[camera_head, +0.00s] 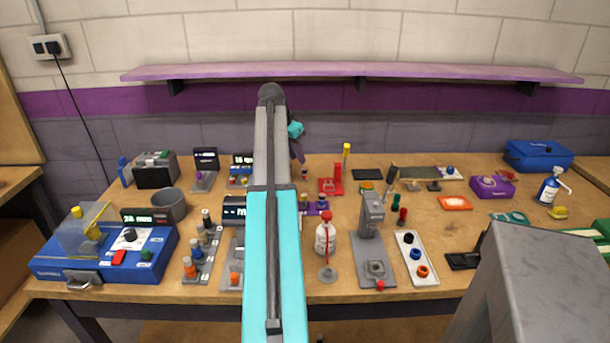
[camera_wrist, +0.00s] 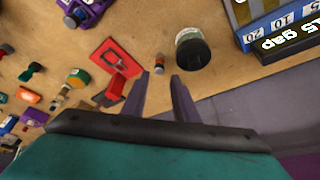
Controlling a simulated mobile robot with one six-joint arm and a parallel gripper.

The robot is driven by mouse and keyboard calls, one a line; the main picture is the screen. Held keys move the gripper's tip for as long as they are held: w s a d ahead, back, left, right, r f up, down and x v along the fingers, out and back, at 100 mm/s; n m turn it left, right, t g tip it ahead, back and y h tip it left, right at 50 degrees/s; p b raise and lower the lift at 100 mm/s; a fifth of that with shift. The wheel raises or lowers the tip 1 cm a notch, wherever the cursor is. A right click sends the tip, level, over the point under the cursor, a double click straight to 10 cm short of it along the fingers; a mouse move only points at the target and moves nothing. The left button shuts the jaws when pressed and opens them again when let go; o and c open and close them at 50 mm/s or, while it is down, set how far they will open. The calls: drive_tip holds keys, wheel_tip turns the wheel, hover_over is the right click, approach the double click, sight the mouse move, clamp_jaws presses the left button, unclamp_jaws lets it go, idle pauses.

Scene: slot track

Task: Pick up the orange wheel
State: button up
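The orange wheel (camera_head: 422,271) lies at the near end of a white tray (camera_head: 407,239), right of centre in the head view. A blue wheel (camera_head: 415,253) and a black wheel (camera_head: 408,238) lie behind it in the same tray. My gripper (camera_head: 302,160) is far back and left of the tray, over the rear of the bench and partly hidden by my arm. In the wrist view my gripper (camera_wrist: 159,76) has its two purple fingers apart with nothing between them. I cannot make out the orange wheel in the wrist view.
A grey press-like stand (camera_head: 371,222) is just left of the tray, with a red-capped bottle (camera_head: 325,236) beyond it. An orange dish (camera_head: 455,203) lies behind right. A red holder (camera_wrist: 113,65) is near my fingers. A large grey block (camera_head: 530,285) fills the front right.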

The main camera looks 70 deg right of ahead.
sight(304, 174)
drive_tip(key=shift+x, duration=1.4)
drive_tip(key=shift+x, duration=2.75)
clamp_jaws()
